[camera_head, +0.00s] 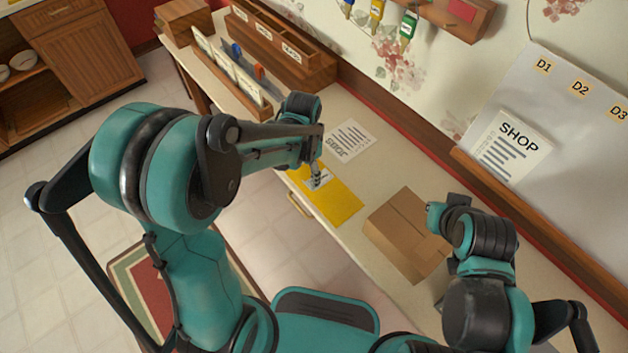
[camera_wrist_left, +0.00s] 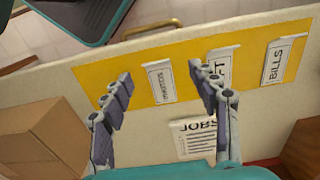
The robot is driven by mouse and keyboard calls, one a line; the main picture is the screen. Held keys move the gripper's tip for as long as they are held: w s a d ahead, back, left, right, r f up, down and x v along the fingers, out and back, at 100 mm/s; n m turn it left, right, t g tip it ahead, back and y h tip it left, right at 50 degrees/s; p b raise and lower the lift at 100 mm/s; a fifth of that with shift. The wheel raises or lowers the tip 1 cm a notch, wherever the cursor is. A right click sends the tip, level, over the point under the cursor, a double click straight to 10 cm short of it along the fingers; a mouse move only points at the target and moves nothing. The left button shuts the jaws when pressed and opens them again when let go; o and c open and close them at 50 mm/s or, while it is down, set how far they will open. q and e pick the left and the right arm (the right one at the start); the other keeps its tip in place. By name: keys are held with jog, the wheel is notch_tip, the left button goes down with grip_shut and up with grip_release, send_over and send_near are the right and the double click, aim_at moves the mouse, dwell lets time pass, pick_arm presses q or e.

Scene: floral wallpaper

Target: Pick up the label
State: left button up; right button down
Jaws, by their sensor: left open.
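A yellow mat (camera_head: 338,208) lies on the desk near its front edge; it also shows in the left wrist view (camera_wrist_left: 105,62). Three white labels lie on it in the left wrist view: a small label with unclear text (camera_wrist_left: 160,82), a partly covered label whose visible text ends in "FT" (camera_wrist_left: 222,64), and a BILLS label (camera_wrist_left: 283,58). My left gripper (camera_wrist_left: 160,72) is open above the mat. The small label shows between its fingers, and the right finger overlaps the "FT" label. My right gripper (camera_head: 436,214) is beside the cardboard box; its jaws are unclear.
A JOBS sheet (camera_head: 350,139) lies behind the mat. The cardboard box (camera_head: 405,232) stands to its right. A wooden holder with cards (camera_head: 232,75) and a wooden organiser (camera_head: 285,50) stand at the back left.

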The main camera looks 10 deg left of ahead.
aim_at(307, 185)
pick_arm(q)
jog(key=f+b, duration=0.1)
jog(key=f, duration=0.1)
jog(key=f+b, duration=0.1)
jog(key=f, duration=0.2)
jog(key=shift+s+d, duration=0.15)
jog(key=shift+s, duration=0.05)
pick_arm(e)
notch_tip(307, 185, down, 3)
jog(key=shift+r, duration=0.2)
pick_arm(q)
jog(key=shift+c, duration=0.3)
jog(key=c, duration=0.8)
jog(key=shift+r, duration=0.2)
pick_arm(e)
jog(key=shift+r, duration=0.15)
